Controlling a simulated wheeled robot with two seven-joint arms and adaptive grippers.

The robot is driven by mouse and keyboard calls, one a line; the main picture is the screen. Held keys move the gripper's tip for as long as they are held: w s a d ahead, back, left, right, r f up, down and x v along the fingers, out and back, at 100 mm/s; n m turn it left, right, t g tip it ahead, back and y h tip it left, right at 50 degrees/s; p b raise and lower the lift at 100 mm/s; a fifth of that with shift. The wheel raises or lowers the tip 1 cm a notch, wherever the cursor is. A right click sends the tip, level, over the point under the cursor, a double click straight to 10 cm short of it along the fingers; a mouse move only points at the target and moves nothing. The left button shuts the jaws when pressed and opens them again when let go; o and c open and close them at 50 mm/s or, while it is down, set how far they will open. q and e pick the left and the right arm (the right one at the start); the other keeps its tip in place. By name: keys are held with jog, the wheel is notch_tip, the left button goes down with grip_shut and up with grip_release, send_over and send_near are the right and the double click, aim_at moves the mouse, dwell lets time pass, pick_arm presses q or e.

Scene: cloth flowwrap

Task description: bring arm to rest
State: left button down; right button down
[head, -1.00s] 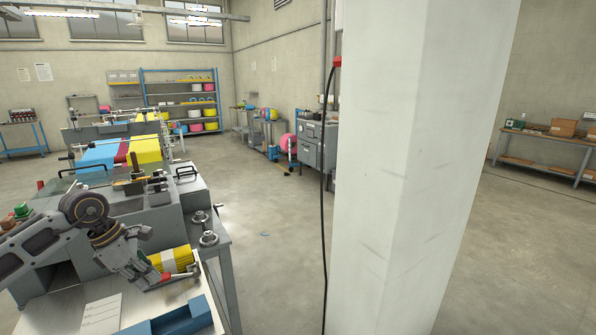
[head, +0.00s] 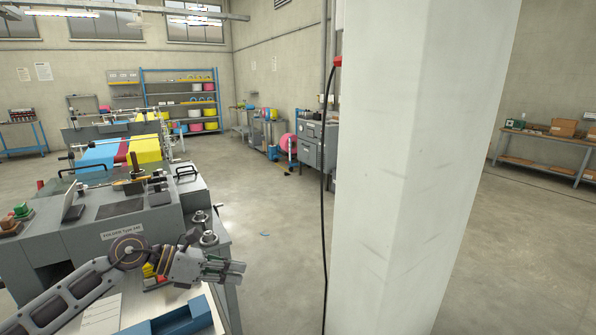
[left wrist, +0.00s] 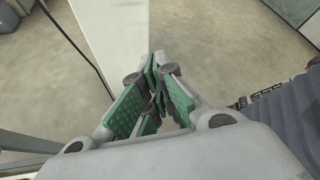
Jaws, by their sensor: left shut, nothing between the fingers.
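My left gripper (head: 235,272) reaches in from the lower left in the head view, over the right side of the white worktable. In the left wrist view its green-padded fingers (left wrist: 157,90) are closed together with nothing between them, and bare floor shows beyond. The left forearm lies low across the table's front. My right gripper is in neither view.
A grey machine (head: 110,235) stands behind the arm. A blue tray (head: 180,318) and a white paper sheet (head: 101,313) lie on the worktable. A yellow bundle (head: 149,270) is mostly hidden behind my arm. A large white pillar (head: 415,170) stands right of the open floor.

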pick_arm(q)
jog(key=w+d+r+n+t+h, duration=0.2)
jog(key=d+r+n+t+h, duration=0.35)
jog(key=r+n+t, duration=0.4)
jog(key=a+f+n+t+y, duration=0.2)
jog(key=a+f+n+y, duration=0.5)
jog(key=n, duration=0.6)
jog(key=a+f+n+t+y, duration=0.2)
jog(key=a+f+n+y, duration=0.35)
jog(key=n+y, duration=0.55)
jog(key=s+a+f+n+g, duration=0.2)
jog(key=s+f+n+g, duration=0.3)
jog(key=f, duration=0.4)
jog(key=s+d+f+n+g, duration=0.1)
jog(key=s+f+n+g, duration=0.25)
jog(key=s+f, duration=0.5)
jog(key=s+d+f+n+g, duration=0.15)
jog(key=s+f+g, duration=0.35)
jog(key=s, duration=0.6)
notch_tip(320, 180, down, 33)
jog(key=s+g, duration=0.1)
jog(key=s, duration=0.1)
jog(key=s+a+f, duration=0.3)
jog(key=s+f, duration=0.7)
jog(key=s, duration=0.1)
jog(key=s+a+f+g, duration=0.1)
jog(key=s+a+f, duration=0.2)
jog(key=s+f, duration=0.7)
jog(key=shift+s+g, duration=0.3)
jog(key=shift+s, duration=0.1)
